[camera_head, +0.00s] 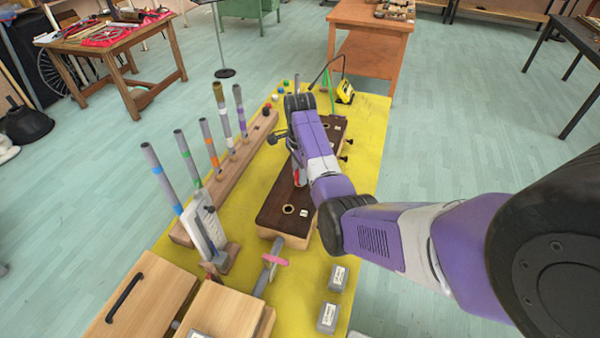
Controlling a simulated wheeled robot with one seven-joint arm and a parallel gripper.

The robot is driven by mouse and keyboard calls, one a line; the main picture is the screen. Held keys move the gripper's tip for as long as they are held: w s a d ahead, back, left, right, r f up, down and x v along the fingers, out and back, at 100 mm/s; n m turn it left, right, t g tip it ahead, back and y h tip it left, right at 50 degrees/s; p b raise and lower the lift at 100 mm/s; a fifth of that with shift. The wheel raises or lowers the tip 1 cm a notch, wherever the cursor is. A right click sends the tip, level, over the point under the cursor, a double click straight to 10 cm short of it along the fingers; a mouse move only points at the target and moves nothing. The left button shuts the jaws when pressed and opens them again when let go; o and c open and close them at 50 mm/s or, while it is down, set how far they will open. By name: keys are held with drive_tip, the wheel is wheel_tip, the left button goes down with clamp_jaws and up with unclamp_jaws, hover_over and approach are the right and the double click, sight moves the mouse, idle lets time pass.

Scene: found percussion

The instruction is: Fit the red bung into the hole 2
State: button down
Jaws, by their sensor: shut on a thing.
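My purple and grey arm reaches in from the right over a dark-topped wooden block (270,213). My gripper (298,168) points down beside the forearm, which hides most of it. It is shut on a small red thing (296,178), seemingly the red bung, close above the block's top; whether it touches the block cannot be told. A light-rimmed hole (288,209) with a white label (304,212) shows at the block's near end. Other labelled places lie at the far end, partly behind my arm. The label numbers are too small to read, so I cannot tell which is hole 2.
The block stands on a yellow-topped table (370,130). Left of it, several upright tubes (197,160) stand in a wooden rail. A white gauge-like stand (208,232), a pink disc on a rod (276,260) and wooden boxes (150,300) are nearer. Small coloured pieces (275,98) lie at the far end.

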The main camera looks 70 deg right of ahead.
drive_tip(key=shift+f+b, duration=0.35)
drive_tip(key=shift+f, duration=0.45)
drive_tip(key=c, duration=1)
unclamp_jaws()
wheel_tip(320, 180, up, 8)
drive_tip(key=shift+f+b, duration=0.1)
drive_tip(key=shift+b, duration=0.45)
